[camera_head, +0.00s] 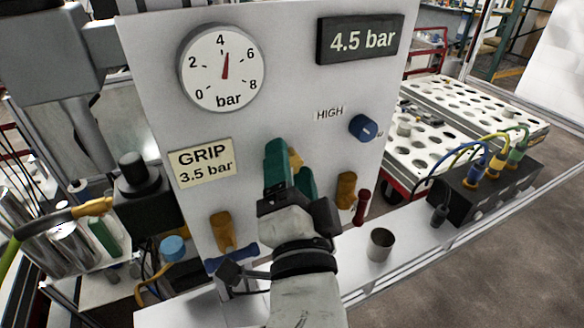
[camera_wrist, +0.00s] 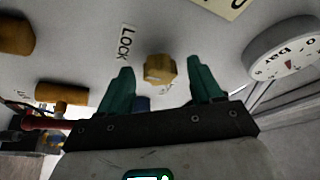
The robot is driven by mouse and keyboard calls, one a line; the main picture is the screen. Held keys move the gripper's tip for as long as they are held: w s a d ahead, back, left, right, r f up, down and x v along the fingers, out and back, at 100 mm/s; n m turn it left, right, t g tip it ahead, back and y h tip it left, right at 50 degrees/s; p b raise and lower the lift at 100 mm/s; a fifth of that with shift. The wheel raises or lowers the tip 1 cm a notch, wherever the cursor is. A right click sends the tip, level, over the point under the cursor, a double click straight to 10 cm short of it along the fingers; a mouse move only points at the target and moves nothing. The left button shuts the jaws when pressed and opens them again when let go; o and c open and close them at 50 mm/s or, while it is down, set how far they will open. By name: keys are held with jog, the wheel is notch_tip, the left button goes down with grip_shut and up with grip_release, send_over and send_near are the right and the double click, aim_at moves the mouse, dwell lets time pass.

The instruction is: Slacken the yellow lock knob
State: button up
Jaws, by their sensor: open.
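The yellow lock knob (camera_wrist: 160,68) is on the pale panel beside a LOCK label (camera_wrist: 124,43). In the wrist view it sits between the tips of my two green fingers, with a gap on each side. In the head view only a small yellow part of the knob (camera_head: 295,158) shows, the rest hidden by the fingers. My gripper (camera_head: 289,166) is open at the panel, its fingers pointing at it, one on each side of the knob. I cannot tell how far the tips are from the panel face.
The panel (camera_head: 320,85) carries a gauge (camera_head: 222,68), a 4.5 bar display (camera_head: 361,39), a GRIP 3.5 bar plate (camera_head: 201,163) and a blue knob (camera_head: 363,128) by HIGH. Yellow fittings (camera_head: 222,231) (camera_head: 346,190) stick out below. A metal cup (camera_head: 380,244) stands at lower right.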

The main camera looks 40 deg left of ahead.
jog(key=c, duration=1)
jog(key=shift+c, duration=0.2)
